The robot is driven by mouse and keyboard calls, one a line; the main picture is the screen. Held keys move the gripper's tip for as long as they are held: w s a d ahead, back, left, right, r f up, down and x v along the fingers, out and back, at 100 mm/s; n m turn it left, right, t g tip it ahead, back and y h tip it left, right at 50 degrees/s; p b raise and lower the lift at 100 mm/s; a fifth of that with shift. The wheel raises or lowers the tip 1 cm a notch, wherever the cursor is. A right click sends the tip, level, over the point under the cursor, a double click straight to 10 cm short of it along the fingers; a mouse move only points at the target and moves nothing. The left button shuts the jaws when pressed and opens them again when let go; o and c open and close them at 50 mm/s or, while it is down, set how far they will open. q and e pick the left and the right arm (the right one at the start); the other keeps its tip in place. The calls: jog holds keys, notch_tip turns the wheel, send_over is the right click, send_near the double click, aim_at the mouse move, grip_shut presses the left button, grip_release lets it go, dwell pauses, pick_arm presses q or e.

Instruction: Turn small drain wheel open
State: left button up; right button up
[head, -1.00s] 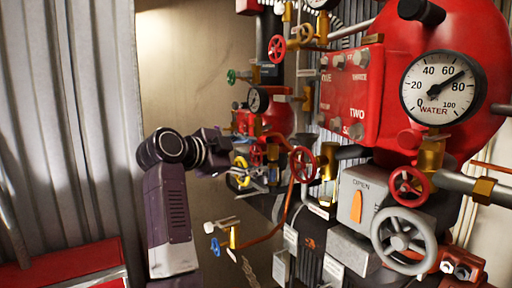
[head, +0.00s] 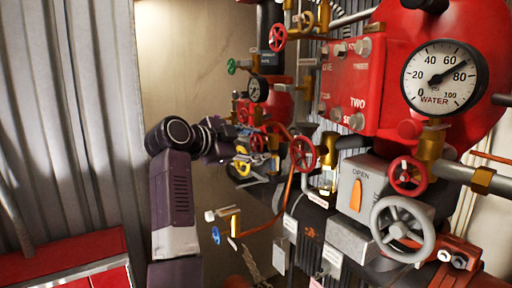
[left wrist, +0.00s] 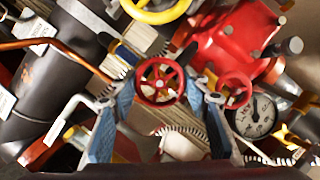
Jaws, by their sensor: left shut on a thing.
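A small red spoked wheel (left wrist: 160,82) sits between the fingertips of my left gripper (left wrist: 162,90) in the left wrist view. The blue-grey fingers reach up on either side and are shut on its rim. In the head view my left gripper (head: 238,146) is at the pipework, small and partly merged with the fittings behind it. The red wheel (head: 257,143) shows just past it there. No label tells whether this is the drain wheel. My right gripper is not in view.
A yellow wheel (left wrist: 157,8) is close to the gripped wheel, and another red wheel (left wrist: 235,90) stands to its right. A larger red wheel (head: 303,153), a grey handwheel (head: 402,229) and a water gauge (head: 443,77) are on the right. A red cabinet (head: 75,265) is at lower left.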

pick_arm(q)
jog(key=shift+f+b, duration=0.1)
jog(key=shift+b, duration=0.2)
jog(key=shift+r+n+g+p, duration=0.3)
jog(key=shift+n+g+p, duration=0.35)
jog(key=shift+n, duration=0.25)
jog(key=shift+f+n, duration=0.1)
jog(key=shift+n, duration=0.3)
